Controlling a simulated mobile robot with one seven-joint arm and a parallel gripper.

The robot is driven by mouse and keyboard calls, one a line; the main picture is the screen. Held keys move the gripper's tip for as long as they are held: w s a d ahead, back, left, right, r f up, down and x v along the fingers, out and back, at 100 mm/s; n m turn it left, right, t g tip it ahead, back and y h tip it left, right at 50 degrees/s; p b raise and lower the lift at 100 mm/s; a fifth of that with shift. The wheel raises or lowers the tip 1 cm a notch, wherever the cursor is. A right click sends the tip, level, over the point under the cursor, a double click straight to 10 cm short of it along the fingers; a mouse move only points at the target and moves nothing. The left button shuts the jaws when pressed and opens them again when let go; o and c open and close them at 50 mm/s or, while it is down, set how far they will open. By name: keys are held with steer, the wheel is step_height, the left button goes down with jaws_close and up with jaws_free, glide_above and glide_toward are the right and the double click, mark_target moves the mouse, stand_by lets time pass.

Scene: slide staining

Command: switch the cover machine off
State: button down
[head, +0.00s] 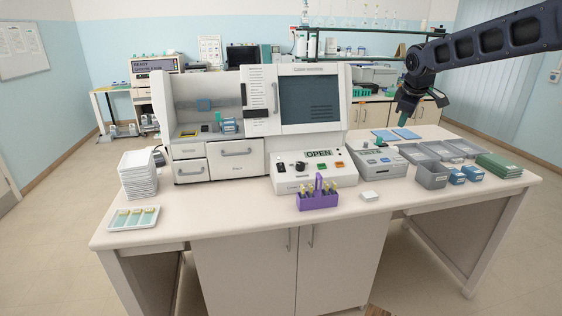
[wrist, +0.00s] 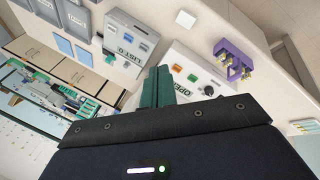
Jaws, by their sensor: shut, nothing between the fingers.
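The cover machine (head: 308,100) is the large white unit at the middle of the bench, with a dark window. Its sloped front panel (head: 315,175) has a display reading OPEN (head: 318,154), a black knob (head: 300,167), an orange button (head: 339,165) and a green button (head: 322,167). In the wrist view the panel shows with the knob (wrist: 208,90) and the orange button (wrist: 177,68). My gripper (head: 403,110) is shut and empty, raised right of the machine. Its green fingers (wrist: 158,86) partly cover the panel's edge in the wrist view; they look apart from it.
A small grey device (head: 379,163), reading LISTO in the wrist view (wrist: 128,42), stands right of the panel. A purple slide rack (head: 318,200) stands before the panel, with a small white block (head: 370,196) nearby. Grey trays (head: 432,175) and blue boxes fill the right end.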

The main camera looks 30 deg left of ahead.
mark_target(281, 165)
steer(key=s+a+f+n, duration=0.3)
steer(key=a, duration=0.9)
steer(key=s+a+f+n+y, duration=0.1)
steer(key=s+a+f+n, duration=0.2)
steer(key=a, duration=0.9)
steer(key=s+a+f+n, duration=0.3)
steer(key=s+a+f, duration=0.1)
steer(key=a, duration=0.8)
steer(key=shift+s+a+f+n+g+y, duration=0.3)
steer(key=shift+s+f+n+g+y, duration=0.1)
steer(key=shift+s, duration=0.2)
steer(key=x, duration=1.4)
steer(key=shift+w+a+f, duration=0.1)
steer(key=shift+w, duration=0.05)
steer(key=shift+f, duration=0.1)
